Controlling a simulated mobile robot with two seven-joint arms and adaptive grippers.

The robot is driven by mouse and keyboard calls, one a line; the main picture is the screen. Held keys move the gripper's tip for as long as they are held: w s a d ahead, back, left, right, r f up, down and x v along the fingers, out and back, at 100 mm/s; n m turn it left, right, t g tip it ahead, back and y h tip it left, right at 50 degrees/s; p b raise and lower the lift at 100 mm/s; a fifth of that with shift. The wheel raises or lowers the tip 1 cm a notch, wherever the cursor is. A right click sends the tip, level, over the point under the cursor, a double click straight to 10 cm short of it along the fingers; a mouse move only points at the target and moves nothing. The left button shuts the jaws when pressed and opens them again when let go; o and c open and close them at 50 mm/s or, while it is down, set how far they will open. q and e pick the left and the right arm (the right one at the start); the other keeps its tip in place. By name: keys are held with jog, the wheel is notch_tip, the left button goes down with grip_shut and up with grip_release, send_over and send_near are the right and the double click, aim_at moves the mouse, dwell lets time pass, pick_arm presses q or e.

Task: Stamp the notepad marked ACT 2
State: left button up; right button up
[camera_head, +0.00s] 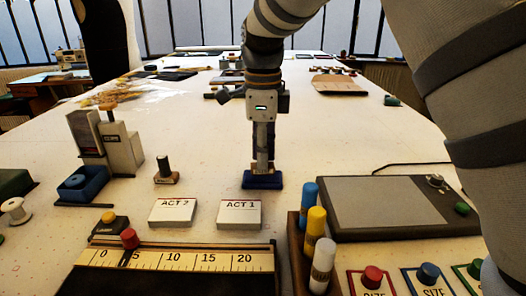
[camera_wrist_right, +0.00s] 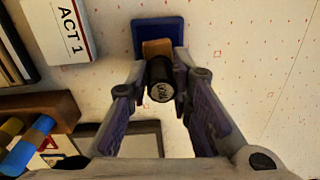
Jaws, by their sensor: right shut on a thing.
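The ACT 2 notepad (camera_head: 172,213) lies flat and white with red-brown trim, left of the ACT 1 notepad (camera_head: 240,215). ACT 1 also shows in the wrist view (camera_wrist_right: 66,30). My right gripper (camera_head: 263,165) points down behind ACT 1, shut on a stamp with a black handle (camera_wrist_right: 160,82) and a tan base (camera_wrist_right: 157,48). The base is at the blue ink pad (camera_wrist_right: 150,32), seen under the gripper in the head view (camera_head: 262,182); contact is not clear. Another dark-handled stamp (camera_head: 165,171) stands behind ACT 2. My left gripper is out of view.
A slider scale (camera_head: 175,261) with a red knob lies in front of the notepads. A rack of colored markers (camera_head: 313,235) and a grey tablet (camera_head: 380,203) are at right. A blue box (camera_head: 83,184) and a grey device (camera_head: 122,150) stand at left.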

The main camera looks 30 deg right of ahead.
jog(key=shift+f, duration=0.55)
dwell(0.6)
jog(key=shift+r, duration=3.6)
